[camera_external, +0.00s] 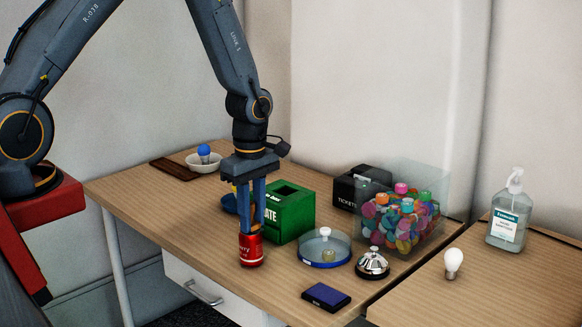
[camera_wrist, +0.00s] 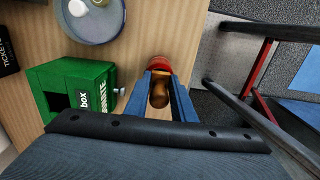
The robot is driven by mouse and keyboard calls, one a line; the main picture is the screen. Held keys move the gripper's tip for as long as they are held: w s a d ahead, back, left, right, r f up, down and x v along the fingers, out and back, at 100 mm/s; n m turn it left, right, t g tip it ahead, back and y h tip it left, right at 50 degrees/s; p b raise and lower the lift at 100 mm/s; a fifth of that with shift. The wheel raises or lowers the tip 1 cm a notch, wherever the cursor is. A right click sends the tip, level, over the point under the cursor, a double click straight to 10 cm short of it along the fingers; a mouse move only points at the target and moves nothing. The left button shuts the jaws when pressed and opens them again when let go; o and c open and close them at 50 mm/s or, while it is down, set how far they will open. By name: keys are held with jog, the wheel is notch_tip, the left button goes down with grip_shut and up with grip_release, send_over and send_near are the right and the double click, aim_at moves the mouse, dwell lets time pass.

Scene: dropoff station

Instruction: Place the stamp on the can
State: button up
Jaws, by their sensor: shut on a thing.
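The red can (camera_external: 251,252) stands upright on the table near its front edge. In the wrist view its red rim (camera_wrist: 160,62) shows beyond the fingertips. My gripper (camera_external: 252,226) points down right over the can, with its blue fingers close together. In the wrist view my gripper (camera_wrist: 160,80) is shut on a brown, rounded stamp (camera_wrist: 158,94), which sits between the fingers above the can. The stamp's lower end is hidden, so I cannot tell whether it touches the can. In the external view the fingers mostly hide the stamp.
A green donation box (camera_external: 293,212) stands close behind the can. A round glass dish (camera_external: 324,247), a bell (camera_external: 372,264) and a dark blue pad (camera_external: 326,296) are to the right. A clear bin (camera_external: 428,182) of colourful items stands behind. A white bowl (camera_external: 203,165) is farther back left.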

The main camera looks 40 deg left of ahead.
jog(key=shift+f, duration=0.15)
jog(key=o, duration=1)
